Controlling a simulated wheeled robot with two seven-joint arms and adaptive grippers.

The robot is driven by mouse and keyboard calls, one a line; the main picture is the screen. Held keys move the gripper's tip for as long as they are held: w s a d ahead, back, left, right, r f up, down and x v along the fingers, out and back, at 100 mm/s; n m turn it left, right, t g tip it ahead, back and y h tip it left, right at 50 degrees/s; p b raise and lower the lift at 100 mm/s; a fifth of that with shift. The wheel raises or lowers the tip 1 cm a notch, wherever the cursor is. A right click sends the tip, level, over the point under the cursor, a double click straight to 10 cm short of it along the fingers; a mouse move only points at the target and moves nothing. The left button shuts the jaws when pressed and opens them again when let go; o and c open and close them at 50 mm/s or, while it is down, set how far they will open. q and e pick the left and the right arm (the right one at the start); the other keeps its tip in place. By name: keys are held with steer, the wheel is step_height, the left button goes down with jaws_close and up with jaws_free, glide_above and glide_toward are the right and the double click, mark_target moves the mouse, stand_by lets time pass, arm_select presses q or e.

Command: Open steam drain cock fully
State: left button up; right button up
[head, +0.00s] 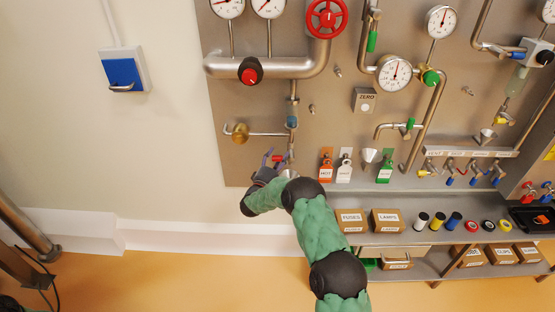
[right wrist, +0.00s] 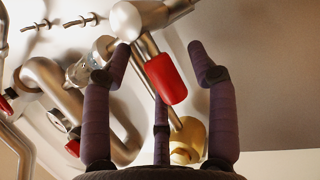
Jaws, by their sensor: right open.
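The drain cock's red lever (head: 279,158) shows small in the head view, at the bottom of the thin pipe that drops from the steam line. In the right wrist view the red lever (right wrist: 165,78) is large and slants down from a metal valve body. My right gripper (head: 273,157) reaches up to it from below. In the right wrist view my right gripper (right wrist: 160,55) is open, with purple fingers to the left and right of the lever and a third finger behind. I cannot tell whether any finger touches it. My left gripper is out of view.
A brass fitting (head: 239,133) sits left of the pipe on a side branch. Above are a black and red knob (head: 250,71) and a red handwheel (head: 327,17). The wall on the left is clear apart from a blue box (head: 123,72).

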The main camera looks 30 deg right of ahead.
jaws_close()
